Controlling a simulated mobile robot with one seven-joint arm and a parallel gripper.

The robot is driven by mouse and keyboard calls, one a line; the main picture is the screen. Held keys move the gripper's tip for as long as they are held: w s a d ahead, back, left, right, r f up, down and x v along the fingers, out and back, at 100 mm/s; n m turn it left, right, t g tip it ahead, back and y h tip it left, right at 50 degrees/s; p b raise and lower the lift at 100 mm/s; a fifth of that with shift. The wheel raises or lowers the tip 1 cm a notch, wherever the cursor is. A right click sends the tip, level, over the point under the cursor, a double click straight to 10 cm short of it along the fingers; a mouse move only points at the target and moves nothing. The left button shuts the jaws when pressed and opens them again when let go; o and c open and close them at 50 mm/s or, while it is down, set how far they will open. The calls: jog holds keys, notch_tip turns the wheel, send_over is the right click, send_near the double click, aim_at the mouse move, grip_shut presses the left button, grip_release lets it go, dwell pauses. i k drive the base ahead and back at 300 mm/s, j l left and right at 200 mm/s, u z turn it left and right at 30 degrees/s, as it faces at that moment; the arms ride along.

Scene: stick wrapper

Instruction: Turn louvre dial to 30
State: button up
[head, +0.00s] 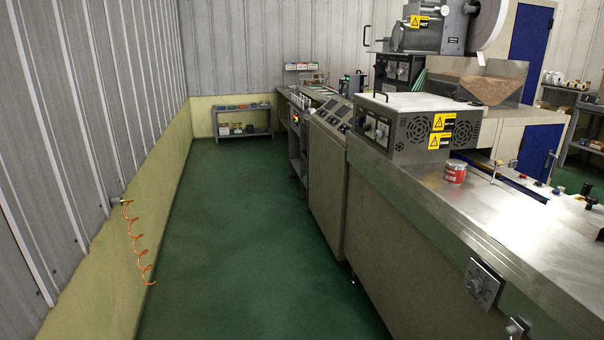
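A square pale plate with a dial (482,284) is on the front side of the steel machine at the lower right, just below the worktop edge. Its markings are too small to read. A second knob (516,328) shows partly at the bottom edge of the picture. Two more knobs (376,129) are on the left face of the vented box on the worktop. I cannot tell from any lettering which one is the louvre dial or where it points. My gripper is not in view.
A clear green floor aisle (240,250) runs between the left wall and the machine (415,265). An orange coiled hose (137,240) hangs from the wall. A shelf (243,121) stands at the far end.

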aim_at(378, 134)
jog(key=i+j+z, duration=0.2)
jog(key=i+z, duration=0.15)
jog(key=i, duration=0.2)
jog(key=i+j+z, duration=0.35)
jog(key=i, duration=0.15)
jog(key=i+j, duration=0.1)
jog(key=i, duration=0.3)
jog(key=i+j+z, duration=0.15)
jog(key=i, duration=0.2)
jog(key=i+j, duration=0.1)
jog(key=i, duration=0.3)
jog(key=z, duration=0.05)
